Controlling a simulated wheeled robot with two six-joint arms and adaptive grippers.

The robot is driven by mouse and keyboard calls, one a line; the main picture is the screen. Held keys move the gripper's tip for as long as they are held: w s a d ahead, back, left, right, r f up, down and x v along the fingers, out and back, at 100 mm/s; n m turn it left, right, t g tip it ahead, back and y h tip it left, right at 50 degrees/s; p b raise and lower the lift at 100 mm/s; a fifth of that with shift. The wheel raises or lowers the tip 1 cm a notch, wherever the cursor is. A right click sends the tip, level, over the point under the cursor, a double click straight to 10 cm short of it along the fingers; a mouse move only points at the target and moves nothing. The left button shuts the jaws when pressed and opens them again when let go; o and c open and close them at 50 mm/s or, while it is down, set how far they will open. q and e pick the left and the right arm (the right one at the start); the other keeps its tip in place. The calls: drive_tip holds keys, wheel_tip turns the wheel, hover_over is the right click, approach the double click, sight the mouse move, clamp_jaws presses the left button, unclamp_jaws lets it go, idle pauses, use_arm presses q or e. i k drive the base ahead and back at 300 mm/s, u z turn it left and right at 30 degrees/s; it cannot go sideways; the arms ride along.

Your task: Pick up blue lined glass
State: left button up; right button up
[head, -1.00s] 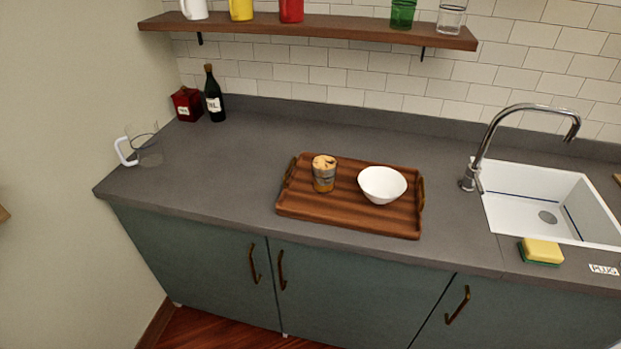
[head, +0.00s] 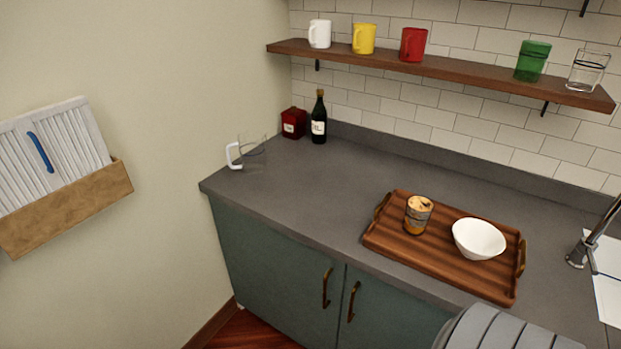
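A clear glass (head: 588,71) with a dark line around it near the rim stands upright at the right end of the wooden wall shelf (head: 440,70). The line looks dark, and its blue colour is hard to make out. Neither of my grippers shows in the head view. Nothing touches the glass.
A green cup (head: 532,60) stands left of the glass, with red, yellow and white mugs further along. Below, a wooden tray (head: 385,235) holds a patterned tumbler (head: 417,215) and a white bowl (head: 479,239). A clear pitcher (head: 251,151) and dark bottle (head: 319,118) stand left.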

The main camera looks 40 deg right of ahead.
sight(419, 208)
drive_tip(key=u, duration=0.75)
drive_tip(key=k, duration=0.65)
drive_tip(key=z, duration=1.25)
